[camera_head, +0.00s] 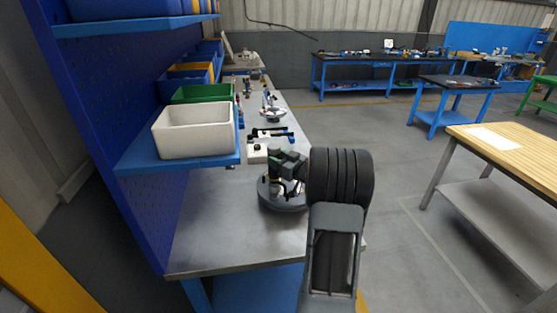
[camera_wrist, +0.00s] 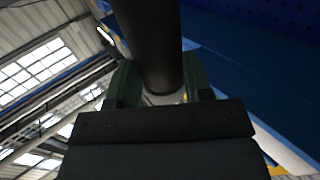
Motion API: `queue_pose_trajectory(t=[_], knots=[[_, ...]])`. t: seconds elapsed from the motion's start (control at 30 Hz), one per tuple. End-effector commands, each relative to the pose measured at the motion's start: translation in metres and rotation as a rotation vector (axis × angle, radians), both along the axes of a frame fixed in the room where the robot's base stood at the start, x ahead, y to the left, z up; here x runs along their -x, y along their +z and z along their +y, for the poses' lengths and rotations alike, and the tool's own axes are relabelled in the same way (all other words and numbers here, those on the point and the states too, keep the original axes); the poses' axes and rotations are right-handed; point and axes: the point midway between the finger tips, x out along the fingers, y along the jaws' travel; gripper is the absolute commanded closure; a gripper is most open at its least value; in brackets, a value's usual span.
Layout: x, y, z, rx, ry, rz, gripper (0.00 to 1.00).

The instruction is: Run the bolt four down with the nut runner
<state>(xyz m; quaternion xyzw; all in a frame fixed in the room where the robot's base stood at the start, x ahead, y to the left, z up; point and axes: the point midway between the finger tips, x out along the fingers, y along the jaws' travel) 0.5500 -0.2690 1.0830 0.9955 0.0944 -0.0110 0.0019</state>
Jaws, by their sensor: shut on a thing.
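My gripper (camera_head: 281,164) is above the flanged shell (camera_head: 270,203), a dark grey round piece on the steel bench, in the head view. In the wrist view my gripper (camera_wrist: 160,80) has its two green fingers shut on a dark cylinder, the nut runner (camera_wrist: 155,35). The nut runner's working end is out of the wrist view. My gripper and wrist cover much of the shell in the head view. I cannot make out bolt four or whether the nut runner touches it.
The steel bench (camera_head: 215,225) is clear in front and left of the shell. A white bin (camera_head: 195,131) and a green bin (camera_head: 208,93) stand on the blue shelf at left. Black and blue tools (camera_head: 271,134) lie behind the shell. A wooden-topped table (camera_head: 520,150) stands at right.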

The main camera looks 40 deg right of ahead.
Motion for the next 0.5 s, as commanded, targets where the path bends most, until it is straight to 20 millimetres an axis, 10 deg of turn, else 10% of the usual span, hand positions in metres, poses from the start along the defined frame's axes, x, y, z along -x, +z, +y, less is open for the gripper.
queue_pose_trajectory(t=[0.5], knots=[[0.000, -0.010, 0.000, 0.001, 0.000, -0.005, 1.00]])
